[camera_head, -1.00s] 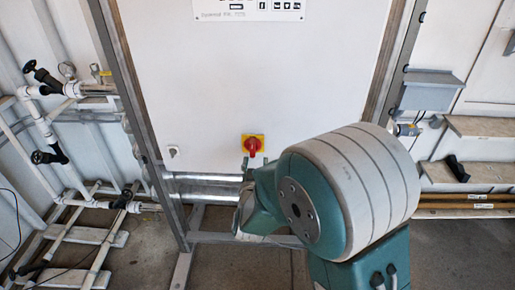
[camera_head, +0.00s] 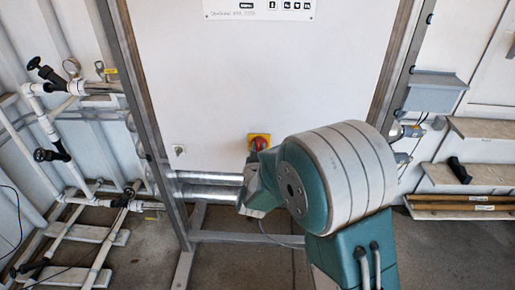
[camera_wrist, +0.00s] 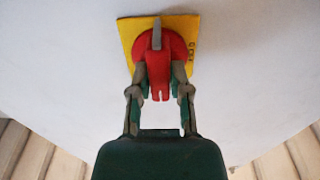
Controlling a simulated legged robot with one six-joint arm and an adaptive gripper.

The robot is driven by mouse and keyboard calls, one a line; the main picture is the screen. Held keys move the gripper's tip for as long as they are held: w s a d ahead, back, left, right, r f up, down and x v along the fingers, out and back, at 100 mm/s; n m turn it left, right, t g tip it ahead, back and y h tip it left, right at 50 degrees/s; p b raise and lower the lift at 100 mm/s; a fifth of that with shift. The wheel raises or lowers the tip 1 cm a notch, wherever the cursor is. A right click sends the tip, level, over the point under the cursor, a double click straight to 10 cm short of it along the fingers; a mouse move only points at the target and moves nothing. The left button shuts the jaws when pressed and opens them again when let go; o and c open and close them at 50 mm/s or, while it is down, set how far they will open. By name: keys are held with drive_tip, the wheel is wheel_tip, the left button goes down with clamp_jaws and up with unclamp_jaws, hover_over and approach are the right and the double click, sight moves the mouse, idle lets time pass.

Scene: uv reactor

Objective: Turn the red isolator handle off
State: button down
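The red isolator handle (camera_wrist: 158,72) sits on a yellow square plate (camera_wrist: 125,38) on the white panel. In the wrist view its grip runs up and down, with a grey piece at its top. My gripper (camera_wrist: 159,82) has one finger on each side of the lower part of the handle. The fingers are partly closed and very near its sides; I cannot tell whether both press on it. In the head view the red handle (camera_head: 259,144) is partly hidden behind my gripper (camera_head: 257,161), and my wrist covers the area to the right.
The white panel (camera_head: 225,80) stands in a grey metal frame (camera_head: 135,110). White pipes with black valves (camera_head: 52,155) are at the left. Horizontal metal pipes (camera_head: 208,178) run below the handle.

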drive_tip(key=shift+n, duration=0.3)
drive_tip(key=n, duration=0.3)
drive_tip(key=shift+a+f+n, duration=0.1)
drive_tip(key=shift+a+n, duration=0.15)
drive_tip(key=shift+n, duration=0.05)
drive_tip(key=n, duration=0.4)
drive_tip(key=shift+a+f, duration=0.1)
drive_tip(key=shift+a+f+n, duration=0.1)
drive_tip(key=shift+f+n, duration=0.05)
drive_tip(key=shift+n, duration=1.95)
drive_tip(key=shift+f+n, duration=0.15)
drive_tip(key=shift+n, duration=1.95)
drive_tip(key=c, duration=0.7)
unclamp_jaws()
drive_tip(key=shift+o, duration=0.6)
drive_tip(key=shift+a, duration=0.2)
drive_tip(key=shift+d, duration=0.1)
